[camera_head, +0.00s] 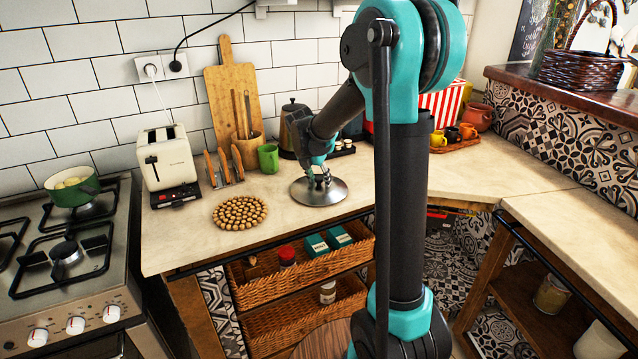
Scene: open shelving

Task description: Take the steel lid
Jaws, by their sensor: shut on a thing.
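The steel lid (312,194) is a round, shiny disc at the front part of the counter, right of the round beaded trivet. My gripper (319,178) is above the middle of the lid, pointing down, and is shut on the lid at its top. The lid looks level. I cannot tell whether it rests on the counter or hangs just above it. The grip point is small and partly hidden by the fingers.
A green mug (268,158), a dark kettle (291,125) and a toaster (170,158) stand behind and left. The beaded trivet (239,212) lies close by. Wicker baskets (250,290) sit below the counter edge. The counter (480,182) is clear at right.

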